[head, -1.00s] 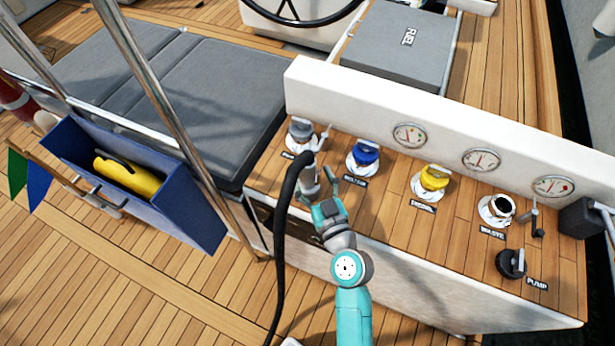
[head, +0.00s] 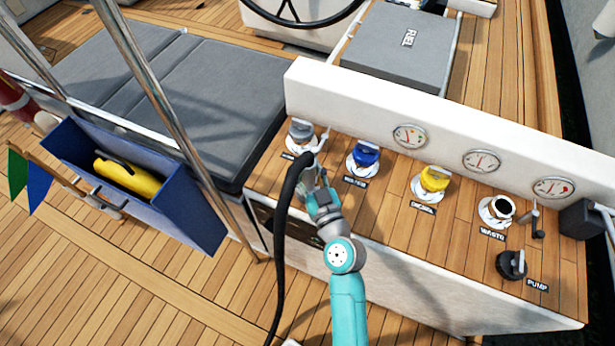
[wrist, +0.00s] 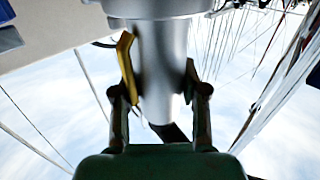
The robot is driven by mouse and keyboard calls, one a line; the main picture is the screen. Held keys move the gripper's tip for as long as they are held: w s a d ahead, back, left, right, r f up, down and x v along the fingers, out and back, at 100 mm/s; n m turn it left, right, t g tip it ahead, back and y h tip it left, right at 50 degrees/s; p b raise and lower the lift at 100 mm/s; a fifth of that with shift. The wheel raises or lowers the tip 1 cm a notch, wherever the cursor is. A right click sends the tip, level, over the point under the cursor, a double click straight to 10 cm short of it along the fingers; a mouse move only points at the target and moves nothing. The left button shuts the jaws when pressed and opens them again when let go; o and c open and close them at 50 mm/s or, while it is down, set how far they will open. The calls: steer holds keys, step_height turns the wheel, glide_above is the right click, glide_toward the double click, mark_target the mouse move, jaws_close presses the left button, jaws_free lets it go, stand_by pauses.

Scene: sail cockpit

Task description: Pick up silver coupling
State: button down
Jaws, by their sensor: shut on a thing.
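The silver coupling (wrist: 162,70) fills the middle of the wrist view as a smooth metal cylinder with a wider collar at the top. My gripper (wrist: 160,85) has one finger on each side of it and is shut on it. In the head view the coupling (head: 307,160) is small, at the upper end of a black hose (head: 283,230), beside the grey-capped fitting at the console's left end. My gripper (head: 318,182) partly hides it there. I cannot tell whether the coupling touches the console.
The wooden console (head: 400,222) carries blue (head: 365,155), yellow (head: 433,179) and black-capped (head: 501,206) fittings and a black pump fitting (head: 511,264). A white panel with gauges (head: 410,135) stands behind. A blue bin (head: 190,215) is at left.

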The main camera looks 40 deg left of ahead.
steer(key=shift+r, duration=0.15)
step_height(320, 180, up, 21)
stand_by(0.8)
stand_by(1.4)
